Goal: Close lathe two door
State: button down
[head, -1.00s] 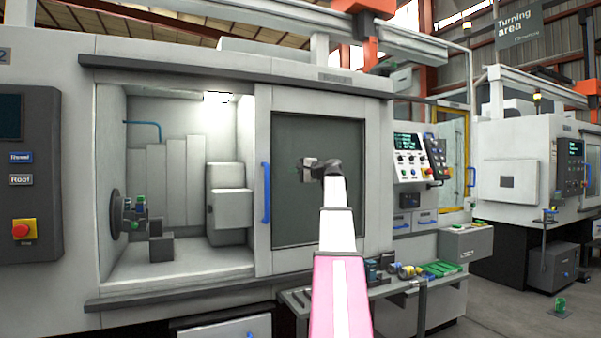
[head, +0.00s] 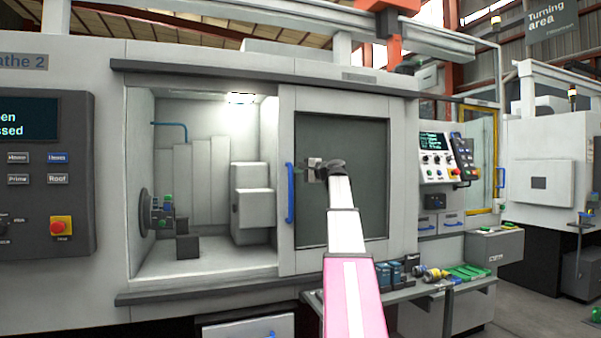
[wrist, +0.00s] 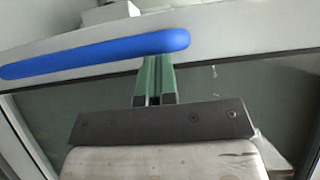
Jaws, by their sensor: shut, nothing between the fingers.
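The lathe two door (head: 340,130) is a grey sliding panel with a dark window, standing at the right of the opening, so the chamber (head: 205,130) on the left is open. Its blue vertical handle (head: 290,192) is on the door's left edge. My gripper (head: 304,170) is in front of the door, just right of the handle. In the wrist view my gripper's green fingers (wrist: 155,82) are shut and empty. Their tips lie close to the blue handle (wrist: 100,54); I cannot tell whether they touch it.
A control panel (head: 45,170) with a red stop button is at the left. A bench (head: 420,290) with tools and parts stands below the door at the right. A second control panel (head: 435,158) is right of the door. The chamber holds a chuck (head: 147,209).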

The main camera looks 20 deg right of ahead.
jog(key=w+a, duration=0.2)
jog(key=a, duration=5.7)
jog(key=shift+a, duration=0.25)
jog(key=shift+w, duration=0.1)
